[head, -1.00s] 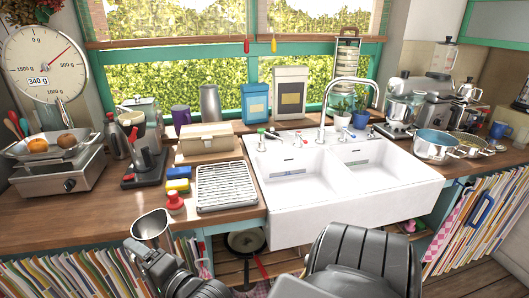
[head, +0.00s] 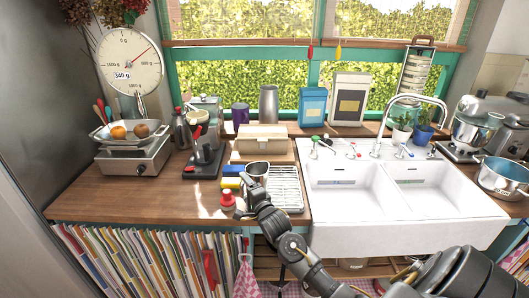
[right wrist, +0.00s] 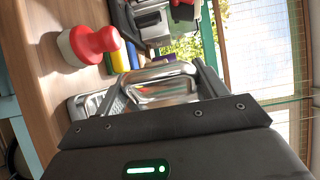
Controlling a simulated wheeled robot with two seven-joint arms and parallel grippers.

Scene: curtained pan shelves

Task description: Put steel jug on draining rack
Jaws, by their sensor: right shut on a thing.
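The steel jug (head: 257,168) is held in my right gripper (head: 247,183), its open mouth showing at the top in the head view. In the right wrist view the shiny jug (right wrist: 160,88) sits between the fingers of my right gripper (right wrist: 168,78). The draining rack (head: 287,188) is a pale ribbed tray on the counter, left of the sink. The jug overlaps its back left part in the head view; whether it touches the rack is unclear. A corner of the rack (right wrist: 88,105) shows beyond the jug in the right wrist view. My left gripper is out of view.
A red-and-white item (head: 227,198) stands left of the rack, with yellow and blue sponges (head: 231,183) behind it. The white sink (head: 345,190) is to the right. The counter's front left (head: 130,205) is clear.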

